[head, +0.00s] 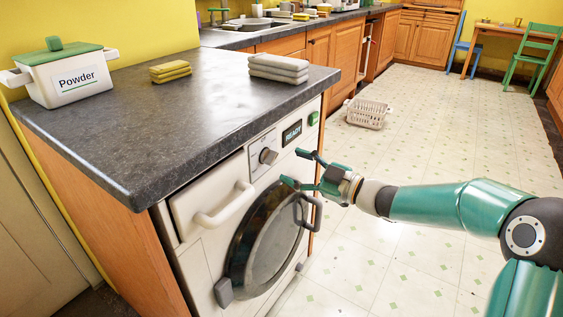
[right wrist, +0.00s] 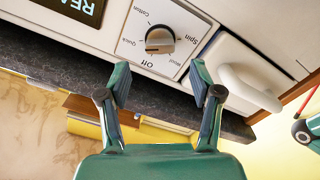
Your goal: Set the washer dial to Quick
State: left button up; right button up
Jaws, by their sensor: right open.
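The washer (head: 215,240) stands under the dark counter. Its dial (head: 268,156) is a round knob on the front panel, beside the lit READY display (head: 292,133). In the right wrist view the dial (right wrist: 160,40) shows up close, with Cotton, Quick, Off, Wool and Spin printed around it. Which label its bar-shaped grip points to, I cannot tell for sure. My right gripper (head: 293,167) is open and empty in front of the panel. In the right wrist view its fingers (right wrist: 160,80) are spread below the dial, apart from it. My left gripper is not in view.
A drawer handle (head: 225,204) and the round door (head: 265,240) with its handle are close to my right gripper. A green button (head: 313,118) is beside the display. A Powder box (head: 70,80) and folded cloths (head: 278,67) lie on the counter. A basket (head: 366,113) stands on the floor.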

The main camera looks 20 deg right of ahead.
jog(key=v, duration=0.6)
dwell(0.6)
